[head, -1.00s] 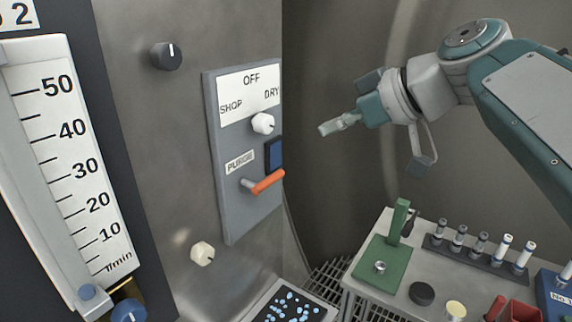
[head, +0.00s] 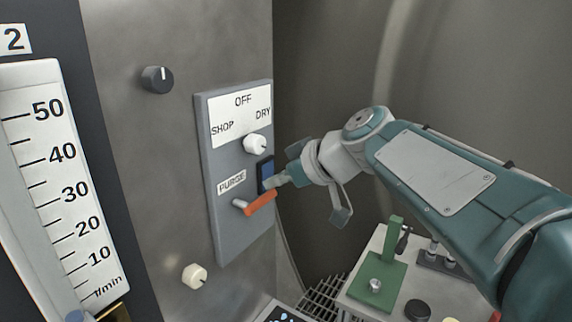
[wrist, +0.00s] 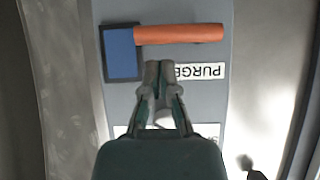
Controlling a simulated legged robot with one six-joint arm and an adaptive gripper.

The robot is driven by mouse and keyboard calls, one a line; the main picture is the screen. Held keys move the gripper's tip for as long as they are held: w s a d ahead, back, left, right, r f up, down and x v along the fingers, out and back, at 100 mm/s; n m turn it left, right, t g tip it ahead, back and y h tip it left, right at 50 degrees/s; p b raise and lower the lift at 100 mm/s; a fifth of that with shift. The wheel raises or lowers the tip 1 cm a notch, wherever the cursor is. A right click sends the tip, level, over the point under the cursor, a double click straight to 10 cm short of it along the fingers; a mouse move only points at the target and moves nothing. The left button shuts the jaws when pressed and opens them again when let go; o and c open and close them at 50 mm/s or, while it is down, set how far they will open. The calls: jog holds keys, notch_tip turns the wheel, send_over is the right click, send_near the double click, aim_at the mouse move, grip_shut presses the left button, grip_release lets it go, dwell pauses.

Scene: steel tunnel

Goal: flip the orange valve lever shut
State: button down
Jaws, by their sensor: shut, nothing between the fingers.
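The orange valve lever (head: 260,203) sticks out from the grey panel (head: 235,247), just below the PURGE label (head: 231,182). In the head view it points right and slightly up from its pale pivot. In the wrist view the lever (wrist: 180,34) lies level across the picture, just beyond my fingertips. My gripper (head: 272,184) is shut and empty, close to the lever's free end and in front of the blue square (head: 264,168). In the wrist view the fingertips (wrist: 159,68) are together, with a small gap seeming to show before the lever. Contact cannot be told.
A white selector knob (head: 255,144) sits above the lever on the same panel. A dark knob (head: 157,79) and a cream knob (head: 194,275) are on the steel wall. A bench with a green stand (head: 378,283) is at the lower right, under my arm.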

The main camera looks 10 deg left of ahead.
aim_at(273, 196)
jog(key=shift+a+f, duration=0.1)
jog(key=shift+f, duration=0.55)
jog(key=shift+w+f+m+g, duration=0.2)
jog(key=shift+f+m+g, duration=0.2)
jog(key=shift+g, duration=0.1)
jog(key=shift+w+d+f+m+g+y, duration=0.1)
jog(key=shift+w+f+m+g+y, duration=0.05)
jog(key=shift+f+m+g+y, duration=0.3)
jog(key=shift+w+d+f+m+g+y, duration=0.15)
jog(key=shift+f+m+g+y, duration=0.1)
jog(key=shift+m+g, duration=0.25)
jog(key=shift+s+a+f+m+g+y, duration=0.2)
jog(key=shift+s+f+m+g+y, duration=0.2)
jog(key=shift+f+m+g+y, duration=0.85)
jog(key=shift+s+a+f+m+g+y, duration=0.15)
jog(key=shift+s+f+m+g+y, duration=0.45)
jog(key=shift+m, duration=1.2)
jog(key=shift+s+a+f+m+g+y, duration=0.2)
jog(key=shift+f+m+g+y, duration=0.4)
jog(key=shift+m+y, duration=0.75)
jog(key=shift+f, duration=0.1)
